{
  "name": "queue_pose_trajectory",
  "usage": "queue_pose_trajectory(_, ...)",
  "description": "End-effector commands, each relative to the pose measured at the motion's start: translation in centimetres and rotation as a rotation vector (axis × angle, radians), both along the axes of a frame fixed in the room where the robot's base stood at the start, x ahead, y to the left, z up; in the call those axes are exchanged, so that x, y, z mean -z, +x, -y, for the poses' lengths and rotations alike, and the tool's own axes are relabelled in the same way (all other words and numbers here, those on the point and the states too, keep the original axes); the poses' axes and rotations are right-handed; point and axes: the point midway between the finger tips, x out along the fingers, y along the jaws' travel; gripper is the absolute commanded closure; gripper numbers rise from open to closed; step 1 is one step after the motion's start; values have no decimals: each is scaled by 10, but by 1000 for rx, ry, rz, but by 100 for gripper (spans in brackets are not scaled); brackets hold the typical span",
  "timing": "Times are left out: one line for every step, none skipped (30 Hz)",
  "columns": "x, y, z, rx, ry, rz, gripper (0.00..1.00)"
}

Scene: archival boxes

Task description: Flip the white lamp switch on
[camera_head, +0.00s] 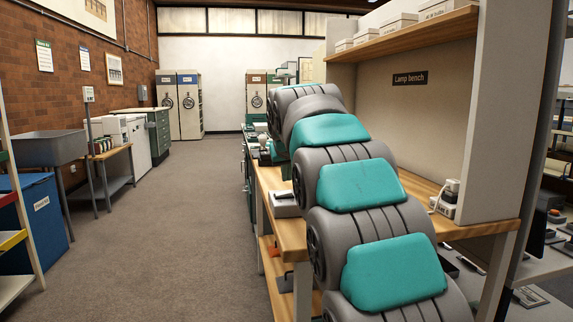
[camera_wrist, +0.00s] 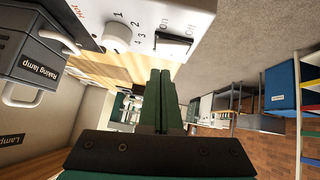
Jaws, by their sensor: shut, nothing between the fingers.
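In the wrist view, the white lamp control box (camera_wrist: 100,12) fills the top, seen upside down. It carries a rocker switch (camera_wrist: 174,42) with On and Off markings, and a round white numbered knob (camera_wrist: 117,36). I cannot tell which way the rocker is set. My gripper (camera_wrist: 160,72) is shut and empty. Its green fingertips point at the box's front, just beneath the rocker in the picture. I cannot tell whether they touch the box. In the head view, my arm hides the gripper and this control box.
A dark grey unit labelled Raking lamp (camera_wrist: 35,62) with white handles is beside the control box. In the head view, the wooden lamp bench (camera_head: 294,238) lies under my arm, with a white socket block (camera_head: 442,207) at right. The carpeted aisle (camera_head: 175,235) at left is clear.

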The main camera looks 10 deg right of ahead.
Motion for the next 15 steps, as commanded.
queue_pose_trajectory(7, -1, 1, 1, 0, -6, 100)
queue_pose_trajectory(9, -1, 1, 1, 0, -6, 100)
queue_pose_trajectory(12, 0, 1, 0, 1, -4, 100)
queue_pose_trajectory(14, 0, 2, 0, 1, -3, 100)
queue_pose_trajectory(16, 0, 2, 0, 1, -2, 100)
queue_pose_trajectory(18, 0, 2, 0, 1, -3, 100)
queue_pose_trajectory(20, 0, 2, 0, 1, -4, 100)
queue_pose_trajectory(22, 0, 3, 0, 1, -5, 100)
queue_pose_trajectory(24, 0, 3, 0, 1, -5, 100)
queue_pose_trajectory(25, 0, 3, 0, 1, -6, 100)
queue_pose_trajectory(25, 0, 3, 0, 1, -5, 100)
queue_pose_trajectory(26, 0, 3, 0, 1, -5, 100)
queue_pose_trajectory(26, 0, 3, 0, 1, -4, 100)
queue_pose_trajectory(26, 0, 3, 0, 1, -4, 100)
queue_pose_trajectory(26, 0, 3, 0, 1, -3, 100)
